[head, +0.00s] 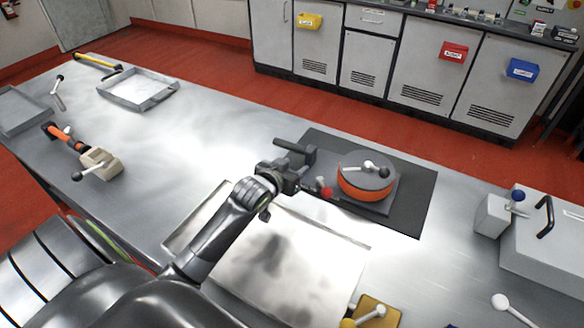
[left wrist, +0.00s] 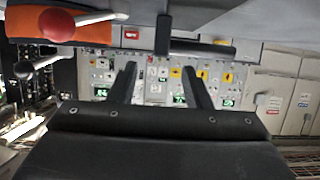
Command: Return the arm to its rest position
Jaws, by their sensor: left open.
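My left gripper (head: 292,178) is over the table, at the left edge of the black mat (head: 418,212). In the left wrist view its two dark fingers (left wrist: 160,86) stand apart with nothing between them. A dark T-shaped handle (head: 293,149) is close to the fingers; it also shows in the left wrist view (left wrist: 200,48). I cannot tell whether they touch. An orange-sided disc (head: 362,191) with a white-knobbed lever on top sits on the mat, right of the gripper. A red knob (head: 326,191) is between them. My right gripper is not in view.
A grey tray (head: 137,101) and a clamp-like beige block (head: 101,163) are on the left of the table. A flat metal panel (head: 290,262) lies under my left arm. A grey box (head: 545,248) with a black handle stands right. The table's left middle is clear.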

